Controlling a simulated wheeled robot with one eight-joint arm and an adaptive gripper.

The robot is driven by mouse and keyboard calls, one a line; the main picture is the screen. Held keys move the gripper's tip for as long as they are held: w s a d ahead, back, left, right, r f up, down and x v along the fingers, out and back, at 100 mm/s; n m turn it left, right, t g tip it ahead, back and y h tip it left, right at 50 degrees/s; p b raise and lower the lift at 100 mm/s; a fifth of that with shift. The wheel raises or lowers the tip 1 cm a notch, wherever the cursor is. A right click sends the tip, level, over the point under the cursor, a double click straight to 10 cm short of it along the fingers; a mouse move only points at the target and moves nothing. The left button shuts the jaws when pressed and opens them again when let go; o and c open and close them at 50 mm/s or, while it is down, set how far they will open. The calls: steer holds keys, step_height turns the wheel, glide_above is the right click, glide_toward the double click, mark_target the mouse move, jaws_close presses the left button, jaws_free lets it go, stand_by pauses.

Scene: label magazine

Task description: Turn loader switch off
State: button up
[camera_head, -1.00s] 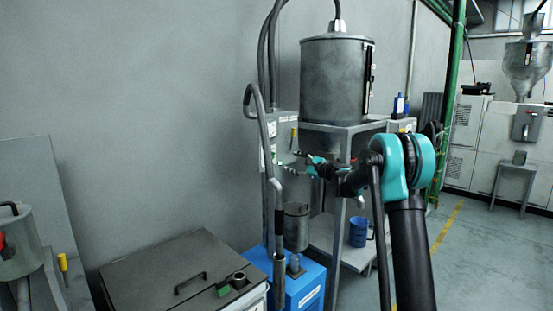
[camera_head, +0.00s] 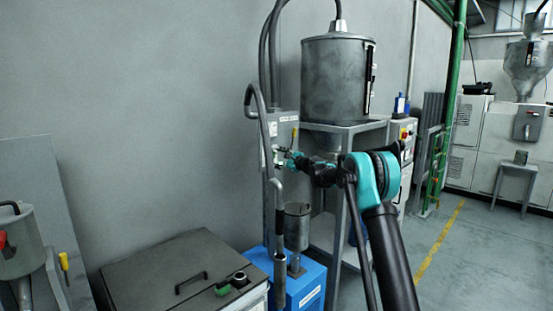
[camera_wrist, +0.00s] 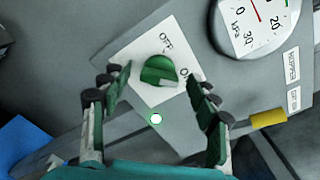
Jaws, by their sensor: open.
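The loader switch is a green rotary knob (camera_wrist: 159,71) on a white plate (camera_wrist: 172,45) marked OFF, with a second, partly hidden label at its right. In the wrist view the knob lies between my gripper's (camera_wrist: 158,88) two open fingers, with a gap on each side. The knob's ridge runs roughly across the picture, tilted; which label it points to is hard to tell. In the head view my gripper (camera_head: 283,155) is at the front of the grey control box (camera_head: 285,122), and its fingers largely hide the switch.
A pressure gauge (camera_wrist: 257,22) and a yellow handle (camera_wrist: 268,118) are close to the right finger. A curved grey pipe (camera_head: 262,110) stands just left of the box. A large metal hopper (camera_head: 335,75) stands behind on a frame, and a blue unit (camera_head: 305,285) is below.

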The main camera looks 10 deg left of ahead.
steer(key=shift+c, duration=0.6)
steer(key=c, duration=1)
steer(key=shift+c, duration=0.2)
steer(key=shift+n, duration=0.4)
steer(key=n, duration=0.4)
steer(key=shift+f, duration=0.1)
steer(key=n, duration=0.4)
steer(key=shift+s+f, duration=0.1)
steer(key=n, duration=0.5)
steer(key=shift+f, duration=0.1)
steer(key=n, duration=0.4)
steer(key=shift+f, duration=0.1)
